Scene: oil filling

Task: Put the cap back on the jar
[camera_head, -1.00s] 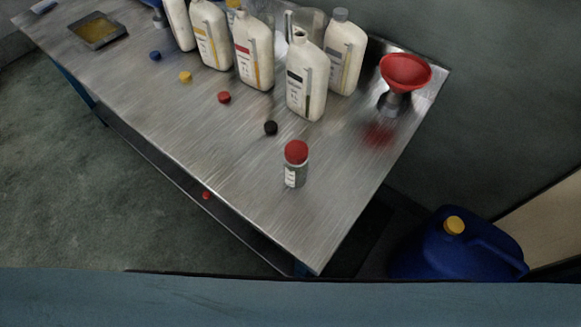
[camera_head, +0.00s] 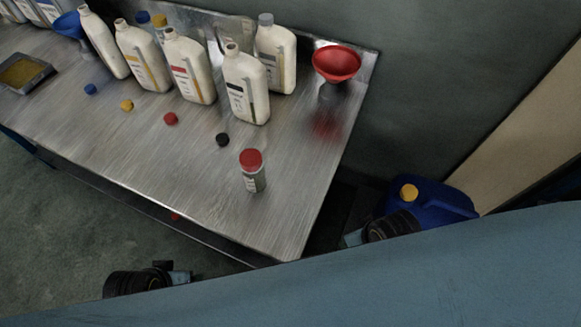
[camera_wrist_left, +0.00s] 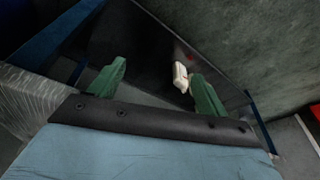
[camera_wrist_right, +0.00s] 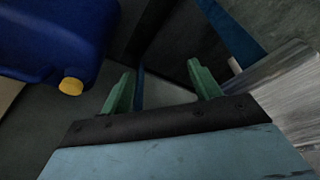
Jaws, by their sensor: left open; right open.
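A small grey jar (camera_head: 254,181) stands upright near the front right corner of the table, with a red top (camera_head: 251,159) that looks like a cap on it. Loose caps lie on the table: black (camera_head: 222,139), red (camera_head: 171,118), yellow (camera_head: 127,105) and blue (camera_head: 90,89). Behind them stand white bottles with black (camera_head: 246,88), red (camera_head: 190,69) and yellow (camera_head: 143,58) labels; the black-labelled one has no cap. My left gripper (camera_wrist_left: 155,72) and right gripper (camera_wrist_right: 161,75) are open and empty, both below the tabletop's front edge. Their fingers are hidden in the head view.
A red funnel (camera_head: 336,63) stands at the back right, beside a grey-capped bottle (camera_head: 274,52). A blue canister (camera_head: 440,202) with a yellow cap is right of the table. A white object (camera_wrist_left: 180,77) lies on a lower shelf. The tabletop's front right is mostly clear.

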